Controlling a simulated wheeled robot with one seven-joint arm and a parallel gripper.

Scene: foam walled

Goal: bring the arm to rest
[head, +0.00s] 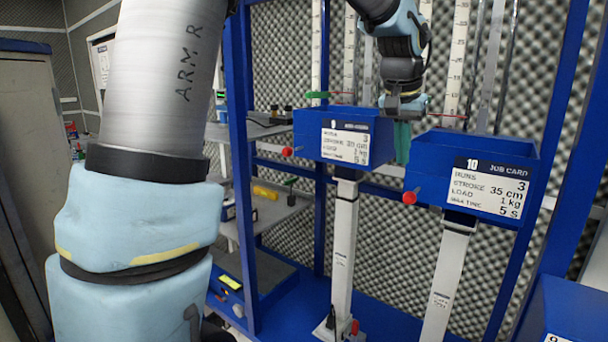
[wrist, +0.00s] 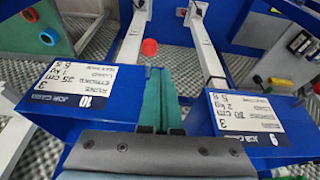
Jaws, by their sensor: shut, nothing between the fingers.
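My arm rises close on the left of the head view. Its far end comes down from the top, with my gripper (head: 402,142) pointing downward between two blue boxes. The fingers are green and closed together, with nothing held. In the wrist view the closed green fingers of my gripper (wrist: 162,100) lie between the two card-bearing boxes. The box with job card 10 (head: 430,180) is right of my gripper in the head view. The other blue box (head: 305,130) is to its left. I cannot tell whether the fingers touch either box.
White posts (head: 341,240) carry the boxes inside a blue frame (head: 237,150). Red knobs (head: 409,197) stick out from the boxes. Grey shelves (head: 275,212) with small items stand behind at left. Grey foam (head: 390,250) lines the back wall.

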